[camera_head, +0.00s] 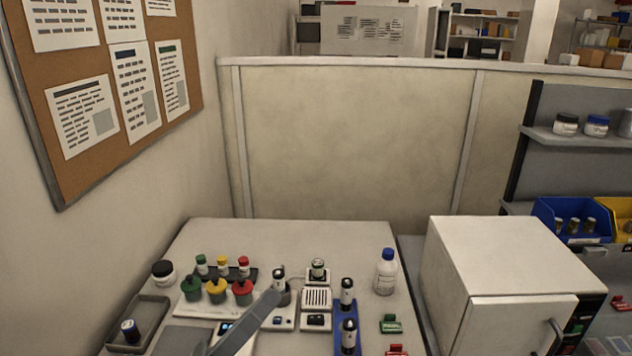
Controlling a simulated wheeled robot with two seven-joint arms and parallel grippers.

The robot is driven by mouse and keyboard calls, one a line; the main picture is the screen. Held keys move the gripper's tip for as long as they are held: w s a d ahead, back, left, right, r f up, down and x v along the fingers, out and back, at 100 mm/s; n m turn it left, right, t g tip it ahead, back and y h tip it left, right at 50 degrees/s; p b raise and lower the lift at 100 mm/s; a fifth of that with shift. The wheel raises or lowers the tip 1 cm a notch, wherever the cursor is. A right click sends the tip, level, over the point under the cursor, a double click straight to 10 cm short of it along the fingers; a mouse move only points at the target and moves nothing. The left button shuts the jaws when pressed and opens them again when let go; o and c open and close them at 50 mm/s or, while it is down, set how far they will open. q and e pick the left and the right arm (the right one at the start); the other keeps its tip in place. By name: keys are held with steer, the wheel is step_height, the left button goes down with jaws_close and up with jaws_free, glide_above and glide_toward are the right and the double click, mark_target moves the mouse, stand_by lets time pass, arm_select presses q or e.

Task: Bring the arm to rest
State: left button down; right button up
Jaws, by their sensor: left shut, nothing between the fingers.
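My left arm comes in at the bottom of the head view as a grey link. My left gripper (270,302) is at its upper end, shut and empty. It overlaps, in the picture, the front of a small dark holder with a black-and-white cylinder (279,277) standing upright in it. I cannot tell whether they touch. Two similar cylinders stand on a blue rack (348,318) to the right. My right gripper is not in view.
Red, yellow and green capped items (217,290) stand left of the gripper. A white bottle (386,272) stands at the table's right; a white boxy machine (500,270) is beyond. The table's back strip is clear.

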arm_select(q)
steer(key=w+a+f+n+t+y, duration=0.2)
steer(key=a+n+t+y, duration=0.2)
steer(key=a+n+y, duration=0.55)
steer(key=w+a+f+n+t+y, duration=0.1)
steer(key=a+f+n+t+y, duration=0.2)
steer(key=n+y, duration=0.65)
steer(key=s+a+f+n+g+y, duration=0.1)
steer(key=s+a+f+n+g, duration=0.1)
steer(key=a+f+n+g, duration=0.35)
steer(key=s+a+f+n+g+y, duration=0.1)
steer(key=a+f+n+g, duration=0.15)
steer(key=f+n, duration=0.65)
steer(key=s+d+f+n+g+h, duration=0.1)
steer(key=s+d+f+g+h, duration=0.15)
steer(key=s+f+g, duration=0.55)
steer(key=s+d+f+n+g+h, duration=0.1)
steer(key=s+d+f+g, duration=0.2)
steer(key=s+f, duration=0.95)
step_height(320, 180, down, 32)
steer(key=s+g+b, duration=0.2)
steer(key=s+a+f+b, duration=0.2)
steer(key=s+f, duration=1.6)
steer(key=shift+a+g, duration=0.3)
steer(key=shift+g, duration=0.1)
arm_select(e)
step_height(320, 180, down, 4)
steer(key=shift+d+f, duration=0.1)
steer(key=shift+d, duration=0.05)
